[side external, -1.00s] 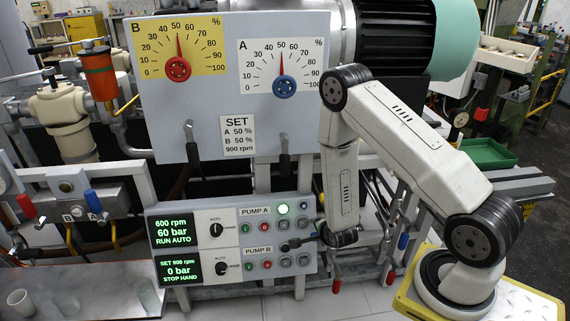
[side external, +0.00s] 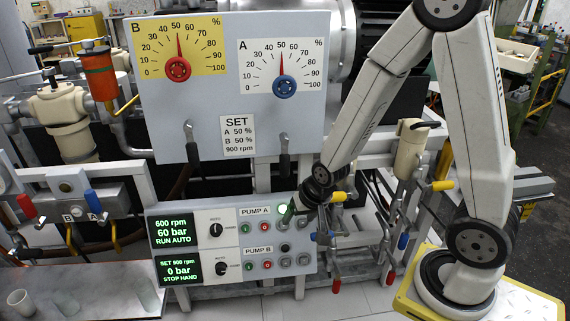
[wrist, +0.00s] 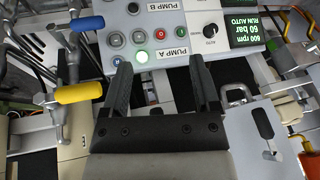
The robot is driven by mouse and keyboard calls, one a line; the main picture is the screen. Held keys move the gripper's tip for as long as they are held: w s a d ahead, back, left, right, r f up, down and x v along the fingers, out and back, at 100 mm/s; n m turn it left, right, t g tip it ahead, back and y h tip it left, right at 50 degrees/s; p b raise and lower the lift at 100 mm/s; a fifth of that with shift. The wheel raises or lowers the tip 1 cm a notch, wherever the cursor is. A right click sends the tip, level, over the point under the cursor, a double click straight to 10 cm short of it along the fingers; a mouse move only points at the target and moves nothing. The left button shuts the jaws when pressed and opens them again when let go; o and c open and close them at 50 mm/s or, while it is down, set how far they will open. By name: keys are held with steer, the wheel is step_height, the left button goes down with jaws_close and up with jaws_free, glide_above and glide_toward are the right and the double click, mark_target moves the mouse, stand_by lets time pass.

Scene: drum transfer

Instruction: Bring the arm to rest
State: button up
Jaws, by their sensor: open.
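My gripper (side external: 286,213) is at the upper right of the pump control panel (side external: 198,214), in front of the Pump A row. It also shows in the wrist view (wrist: 160,75), where its two dark fingers stand apart with nothing between them. The fingers point toward the panel (wrist: 182,28) and its lit Pump A lamp (wrist: 160,58). I cannot tell whether a fingertip touches the panel. In the side view my arm rises from its base to a high elbow and slopes down to the panel.
The gauge board (side external: 205,110) stands above the panel; both needles are near 50. A beige cylinder (side external: 408,150) and yellow-handled valves (side external: 443,185) stand between my arm links. A yellow handle (wrist: 80,93) is left of my fingers.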

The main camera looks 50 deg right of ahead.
steer(key=s+a+r+n+g, duration=0.2)
steer(key=s+r+n, duration=0.3)
steer(key=n, duration=0.1)
steer(key=shift+s+a+r+n, duration=0.3)
steer(key=shift+s+a+n, duration=0.05)
steer(key=shift+s+n, duration=0.05)
